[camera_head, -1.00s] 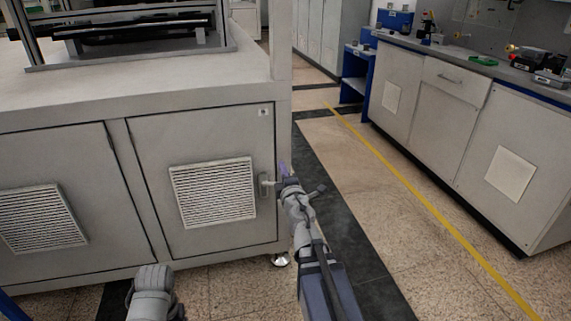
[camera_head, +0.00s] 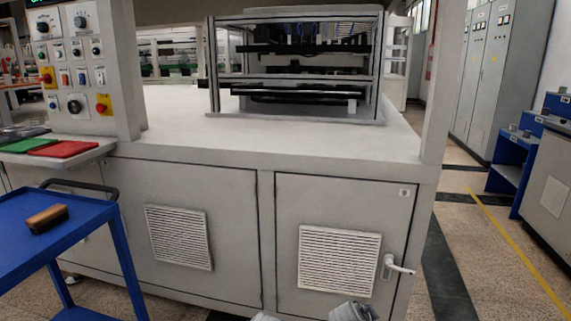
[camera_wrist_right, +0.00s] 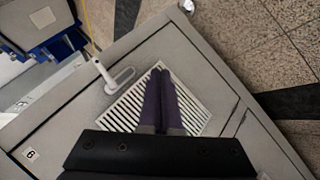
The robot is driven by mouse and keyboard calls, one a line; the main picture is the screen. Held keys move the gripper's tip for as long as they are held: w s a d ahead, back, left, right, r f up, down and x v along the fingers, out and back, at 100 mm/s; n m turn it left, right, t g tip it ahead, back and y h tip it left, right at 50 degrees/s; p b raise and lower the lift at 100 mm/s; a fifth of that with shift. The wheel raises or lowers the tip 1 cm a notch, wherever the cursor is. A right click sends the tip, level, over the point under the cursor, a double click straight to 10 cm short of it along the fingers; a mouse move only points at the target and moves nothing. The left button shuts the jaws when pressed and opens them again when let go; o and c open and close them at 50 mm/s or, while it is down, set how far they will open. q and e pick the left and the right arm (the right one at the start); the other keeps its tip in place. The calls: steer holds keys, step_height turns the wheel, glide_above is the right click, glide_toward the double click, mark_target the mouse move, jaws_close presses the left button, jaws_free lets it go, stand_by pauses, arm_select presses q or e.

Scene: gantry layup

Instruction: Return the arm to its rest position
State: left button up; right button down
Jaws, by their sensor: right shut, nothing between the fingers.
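My right gripper (camera_wrist_right: 160,72) is shut and empty in the right wrist view. Its two dark fingers lie together in front of the vent grille (camera_wrist_right: 190,104) of a cabinet door, apart from the door handle (camera_wrist_right: 112,76). In the head view only grey rounded parts of my arms (camera_head: 353,311) show at the bottom edge. Neither gripper can be seen there. The white lever handle (camera_head: 398,266) sticks out from the right cabinet door (camera_head: 290,215), which looks closed.
The large grey cabinet (camera_head: 240,160) fills the middle, with a metal frame rig (camera_head: 295,65) on top. A blue cart (camera_head: 45,258) with a brown block (camera_head: 47,218) stands at left. A control panel (camera_head: 75,65) is behind it.

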steer(key=s+a+f+g+y, duration=0.2)
steer(key=s+a+f+g, duration=0.15)
steer(key=s+a, duration=0.4)
steer(key=s+a+f+g+y, duration=0.2)
steer(key=s+a+g, duration=0.2)
steer(key=s+a, duration=0.35)
step_height(320, 180, up, 38)
steer(key=a+p, duration=0.1)
steer(key=p, duration=3.7)
steer(key=shift+s+a+f+y, duration=0.25)
steer(key=shift+s+a+y, duration=0.05)
steer(key=shift+s+a, duration=0.05)
